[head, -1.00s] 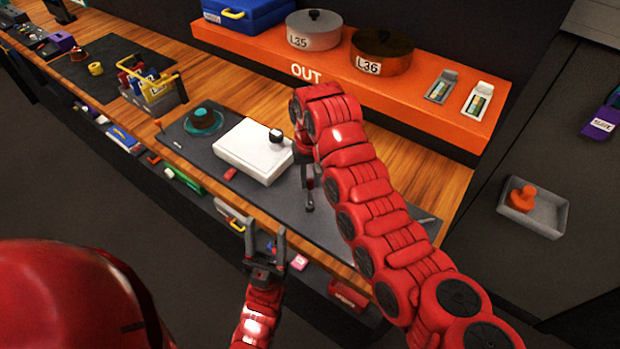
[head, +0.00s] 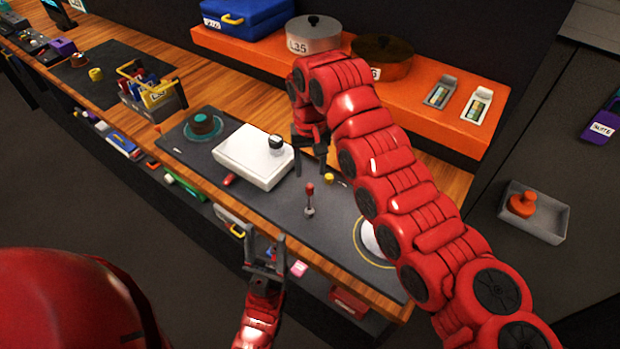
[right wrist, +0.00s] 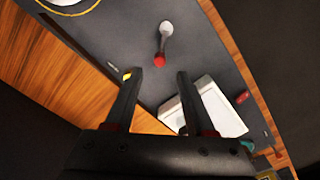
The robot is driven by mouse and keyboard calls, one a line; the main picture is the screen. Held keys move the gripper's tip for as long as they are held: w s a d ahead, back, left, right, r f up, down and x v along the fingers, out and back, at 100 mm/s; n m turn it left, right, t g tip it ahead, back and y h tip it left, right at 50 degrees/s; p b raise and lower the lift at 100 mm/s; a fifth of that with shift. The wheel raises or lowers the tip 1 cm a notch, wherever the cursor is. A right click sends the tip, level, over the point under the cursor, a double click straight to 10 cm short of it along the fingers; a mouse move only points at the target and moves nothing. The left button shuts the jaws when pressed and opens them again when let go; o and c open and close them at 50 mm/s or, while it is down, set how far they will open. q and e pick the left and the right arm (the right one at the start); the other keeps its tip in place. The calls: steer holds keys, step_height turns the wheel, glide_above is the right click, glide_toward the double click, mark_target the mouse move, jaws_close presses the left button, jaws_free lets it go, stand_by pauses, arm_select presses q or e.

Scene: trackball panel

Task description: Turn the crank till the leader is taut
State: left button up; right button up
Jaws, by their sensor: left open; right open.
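A small lever with a red knob (head: 310,189) and a grey foot stands on the dark mat and looks like the crank. In the right wrist view the lever (right wrist: 159,60) lies just beyond the fingertips, not between them. My right gripper (head: 309,168) is open and empty above the mat, behind the lever and right of the white box; its two fingers (right wrist: 160,74) are spread in the wrist view. My left gripper (head: 264,246) is open and empty near the table's front edge. I cannot make out a leader.
On the mat are a white box (head: 240,165) with a dark knob, a teal-ringed dark knob (head: 203,124), a small yellow knob (head: 328,178) and a white disc in a yellow ring (head: 366,240). An orange shelf (head: 235,45) with pots runs behind. My right arm covers part of the mat.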

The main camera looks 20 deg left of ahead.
mark_target(310, 185)
step_height(310, 185, up, 11)
steer(key=shift+f+b, duration=0.2)
steer(key=shift+b, duration=0.1)
stand_by(0.5)
